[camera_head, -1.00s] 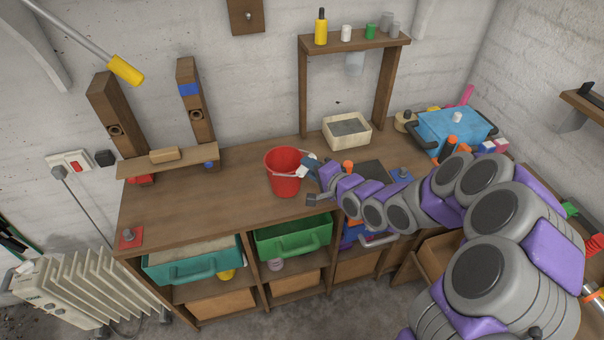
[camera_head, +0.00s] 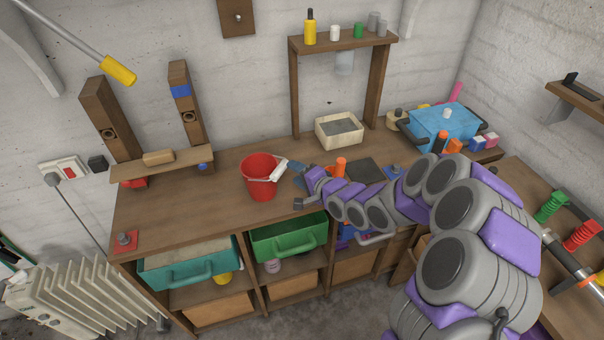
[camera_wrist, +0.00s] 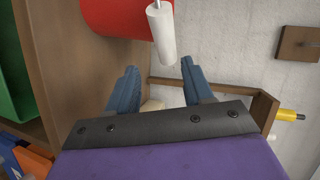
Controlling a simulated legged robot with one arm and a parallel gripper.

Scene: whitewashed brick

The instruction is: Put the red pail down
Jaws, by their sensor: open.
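The red pail (camera_head: 260,180) stands upright on the wooden workbench (camera_head: 180,212), left of my gripper. Its wire handle with a white grip (camera_head: 279,170) leans over the rim towards my gripper. My gripper (camera_head: 298,187) is open and empty, with its fingers spread just right of the pail. In the wrist view the pail (camera_wrist: 112,18) shows at the top, cut off by the frame edge. The white grip (camera_wrist: 161,36) lies just beyond the gap between my blue fingers (camera_wrist: 160,78), and no finger appears closed on it.
Behind are a cream box (camera_head: 340,131) and a blue container (camera_head: 443,126). A wooden stand (camera_head: 342,42) holds bottles and cups. Green bins sit below.

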